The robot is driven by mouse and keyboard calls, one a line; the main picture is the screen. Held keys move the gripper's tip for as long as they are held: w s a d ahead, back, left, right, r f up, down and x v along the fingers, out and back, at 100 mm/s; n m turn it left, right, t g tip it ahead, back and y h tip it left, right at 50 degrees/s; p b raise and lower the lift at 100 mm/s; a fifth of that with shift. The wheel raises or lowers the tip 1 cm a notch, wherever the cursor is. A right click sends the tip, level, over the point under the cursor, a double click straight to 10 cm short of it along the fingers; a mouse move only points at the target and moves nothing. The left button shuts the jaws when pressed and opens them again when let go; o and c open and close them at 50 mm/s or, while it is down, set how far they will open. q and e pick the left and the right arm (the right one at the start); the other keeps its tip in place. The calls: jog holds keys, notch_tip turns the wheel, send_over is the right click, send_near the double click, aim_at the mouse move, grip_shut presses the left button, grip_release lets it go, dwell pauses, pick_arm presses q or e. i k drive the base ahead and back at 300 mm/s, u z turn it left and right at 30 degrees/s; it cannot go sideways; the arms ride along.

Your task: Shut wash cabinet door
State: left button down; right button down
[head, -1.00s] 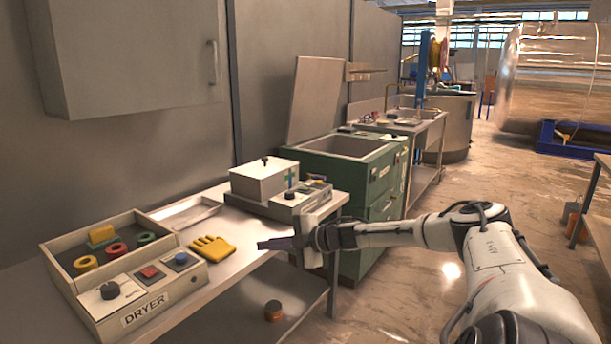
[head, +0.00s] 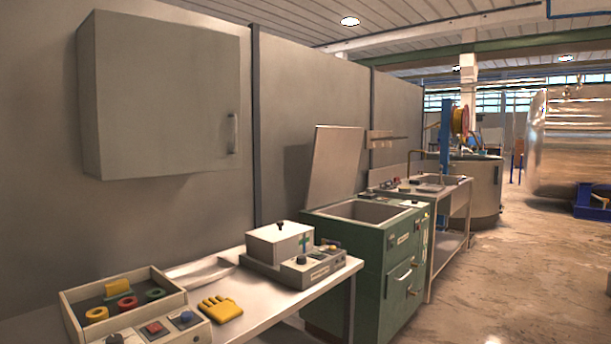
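A grey wall cabinet (head: 165,95) hangs at the upper left above the bench. Its front door has a vertical handle (head: 233,133) near the right edge. The door looks flush with the cabinet body, and no gap shows. The green wash unit (head: 345,245) stands at centre right of the bench, with an open-topped basin and a raised flat panel (head: 336,165) behind it. The green unit's front, with a handle (head: 400,277), looks closed. Neither of my grippers is in this view.
A bench (head: 255,310) below the cabinet carries the dryer box (head: 75,318), a yellow glove (head: 220,308) and a lidded device (head: 280,244). A sink table (head: 455,205) stands beyond the green unit. Open floor (head: 520,270) lies to the right.

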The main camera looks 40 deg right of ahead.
aim_at(168, 94)
jog(key=u, duration=1.3)
jog(key=k, duration=0.15)
jog(key=z, duration=2.7)
jog(key=i, duration=0.9)
jog(key=u, duration=0.15)
